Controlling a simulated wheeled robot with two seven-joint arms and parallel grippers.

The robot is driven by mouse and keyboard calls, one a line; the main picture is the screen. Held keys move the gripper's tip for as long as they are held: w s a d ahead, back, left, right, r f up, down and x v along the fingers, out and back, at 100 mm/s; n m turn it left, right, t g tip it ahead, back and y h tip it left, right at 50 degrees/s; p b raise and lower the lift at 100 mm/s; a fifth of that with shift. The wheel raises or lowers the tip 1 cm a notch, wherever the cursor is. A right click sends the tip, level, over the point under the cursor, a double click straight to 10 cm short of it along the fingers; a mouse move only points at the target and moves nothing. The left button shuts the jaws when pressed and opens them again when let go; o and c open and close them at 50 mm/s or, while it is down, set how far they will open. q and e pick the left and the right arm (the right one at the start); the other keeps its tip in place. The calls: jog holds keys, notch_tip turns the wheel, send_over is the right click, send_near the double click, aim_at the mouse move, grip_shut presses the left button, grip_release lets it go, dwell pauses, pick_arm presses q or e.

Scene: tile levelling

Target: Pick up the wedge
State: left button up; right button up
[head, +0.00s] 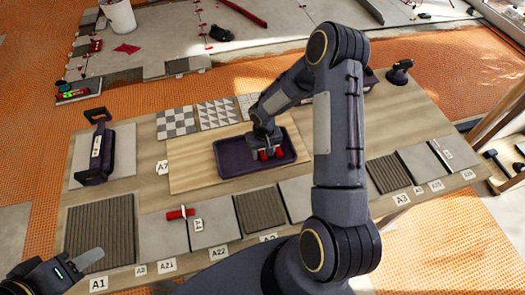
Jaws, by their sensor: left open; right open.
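A red wedge (275,153) shows in the dark purple tray (229,163), partly hidden by my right gripper. My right gripper (266,153) points down over the tray, open, with its fingers right at the red wedge. Whether they touch it, and how many wedges lie there, I cannot tell. Another red piece (180,213) lies across the tile edge at the front, beside a grey tile. My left gripper (84,262) is open and empty at the lower left, near the front edge of the table.
The wooden table (153,200) carries a row of grey and ribbed tiles along its front. A dark-handled tool (97,150) stands on a tile at the left. Patterned tiles (176,122) lie behind the tray. My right arm hides part of the table.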

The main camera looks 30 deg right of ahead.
jog(key=shift+f, duration=0.2)
grip_shut()
jog(key=shift+r, duration=0.15)
jog(key=shift+r, duration=0.25)
notch_tip(320, 180, up, 2)
jog(key=shift+r, duration=0.2)
jog(key=s+d+r+b, duration=0.3)
jog(key=s+d+r, duration=0.4)
jog(key=s+r, duration=0.3)
jog(key=shift+s+d, duration=0.3)
jog(key=shift+s, duration=0.6)
